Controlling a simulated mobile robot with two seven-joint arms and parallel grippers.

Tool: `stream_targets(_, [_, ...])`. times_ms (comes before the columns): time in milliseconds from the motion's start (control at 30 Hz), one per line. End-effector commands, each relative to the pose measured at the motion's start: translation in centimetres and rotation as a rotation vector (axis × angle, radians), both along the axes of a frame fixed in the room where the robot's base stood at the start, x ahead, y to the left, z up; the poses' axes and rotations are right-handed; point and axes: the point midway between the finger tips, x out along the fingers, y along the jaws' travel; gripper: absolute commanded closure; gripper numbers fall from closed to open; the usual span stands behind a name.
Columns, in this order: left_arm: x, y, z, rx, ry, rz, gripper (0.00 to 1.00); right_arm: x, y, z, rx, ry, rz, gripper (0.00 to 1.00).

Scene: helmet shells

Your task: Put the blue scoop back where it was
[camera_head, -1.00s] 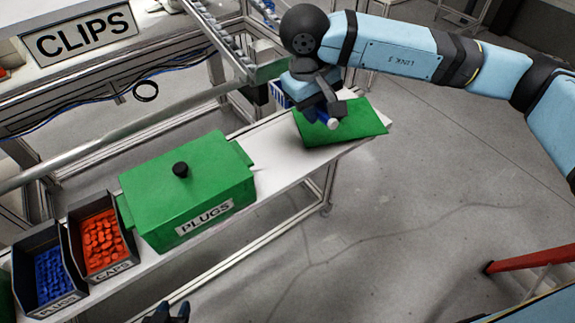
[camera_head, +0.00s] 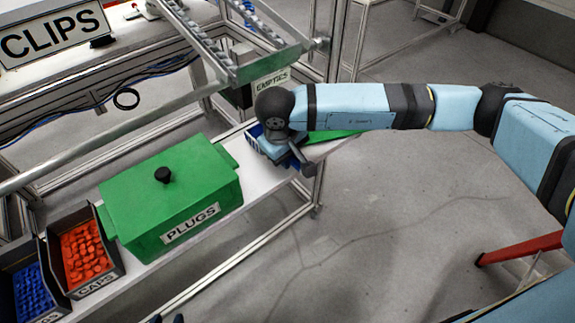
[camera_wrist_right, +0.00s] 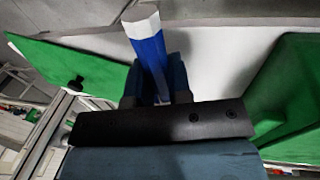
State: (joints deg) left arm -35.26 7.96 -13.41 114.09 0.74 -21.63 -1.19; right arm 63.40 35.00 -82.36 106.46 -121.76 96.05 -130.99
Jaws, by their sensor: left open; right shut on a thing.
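The blue scoop (camera_wrist_right: 148,48) shows in the right wrist view as a blue handle with a white end, between the fingers of my right gripper (camera_wrist_right: 155,88). My right gripper (camera_head: 300,163) is shut on it, above the white bench beside the green PLUGS box (camera_head: 170,197). The scoop's far end is also hidden in the wrist view.
A green lid (camera_wrist_right: 70,62) with a black knob lies on the bench (camera_head: 208,225). A roller rail (camera_head: 245,70) passes overhead.

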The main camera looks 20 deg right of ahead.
Motion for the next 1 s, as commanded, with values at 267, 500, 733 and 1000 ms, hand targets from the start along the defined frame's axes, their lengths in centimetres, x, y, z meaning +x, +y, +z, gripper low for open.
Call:
stream_targets(267, [0.0, 0.0, 0.3, 0.001, 0.002, 0.000, 0.57, 0.0, 0.0, -2.7, 0.000, 0.001, 0.000, 1.00])
stream_targets(500, [0.1, 0.0, 0.9, -0.001, -0.005, 0.000, 0.57, 0.0, 0.0, -4.6, 0.001, -0.002, 0.000, 1.00])
stream_targets(733, [0.2, -0.1, 0.7, -0.002, -0.008, 0.000, 0.57, 0.0, 0.0, -4.9, 0.001, -0.002, 0.000, 1.00])
stream_targets(1000, [0.1, -0.1, 0.4, -0.002, -0.004, -0.001, 0.57, 0.0, 0.0, -4.9, 0.000, -0.001, 0.000, 0.56])
